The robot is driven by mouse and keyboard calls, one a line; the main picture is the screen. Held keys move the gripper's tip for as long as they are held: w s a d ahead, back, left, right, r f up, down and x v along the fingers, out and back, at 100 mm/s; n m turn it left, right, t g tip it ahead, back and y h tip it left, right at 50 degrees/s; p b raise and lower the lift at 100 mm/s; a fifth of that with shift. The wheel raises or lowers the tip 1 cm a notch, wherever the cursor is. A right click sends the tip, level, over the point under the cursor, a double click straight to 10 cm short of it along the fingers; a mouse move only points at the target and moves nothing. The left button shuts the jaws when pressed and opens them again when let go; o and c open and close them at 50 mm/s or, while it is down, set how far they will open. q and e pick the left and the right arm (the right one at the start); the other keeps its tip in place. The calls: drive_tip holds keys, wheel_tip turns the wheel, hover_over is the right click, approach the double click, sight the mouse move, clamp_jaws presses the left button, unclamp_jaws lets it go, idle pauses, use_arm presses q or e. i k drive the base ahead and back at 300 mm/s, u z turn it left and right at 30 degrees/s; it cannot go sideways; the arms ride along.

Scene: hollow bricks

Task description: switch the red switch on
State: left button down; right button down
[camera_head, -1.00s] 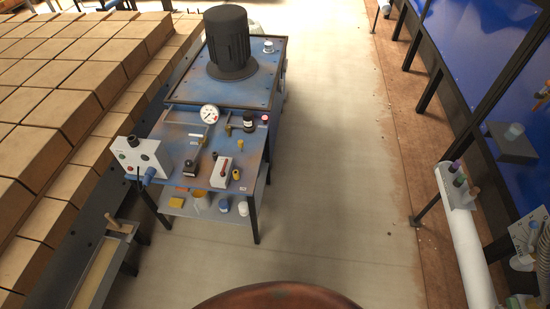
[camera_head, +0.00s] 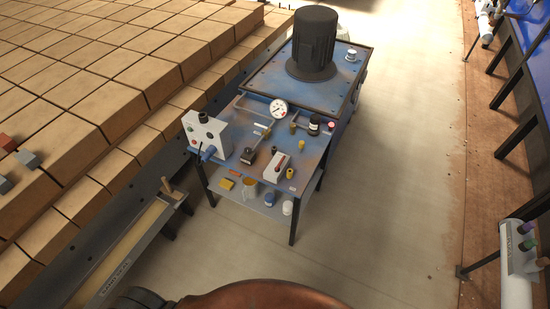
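A white switch box (camera_head: 273,170) with a red lever (camera_head: 281,163) stands on the near part of the blue machine's table (camera_head: 240,176). I take this as the red switch; the lever is too small to tell its setting. A white control box (camera_head: 205,133) with a dark knob on top and small buttons stands at the table's left corner. Neither of my grippers shows in the head view.
A black motor (camera_head: 313,45) and a pressure gauge (camera_head: 278,108) are on the machine. The lower shelf (camera_head: 262,204) holds cups and small items. Stacked bricks (camera_head: 100,80) fill the left. The floor (camera_head: 400,170) right of the machine is clear.

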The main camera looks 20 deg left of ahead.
sight(277, 170)
drive_tip(key=i, duration=0.95)
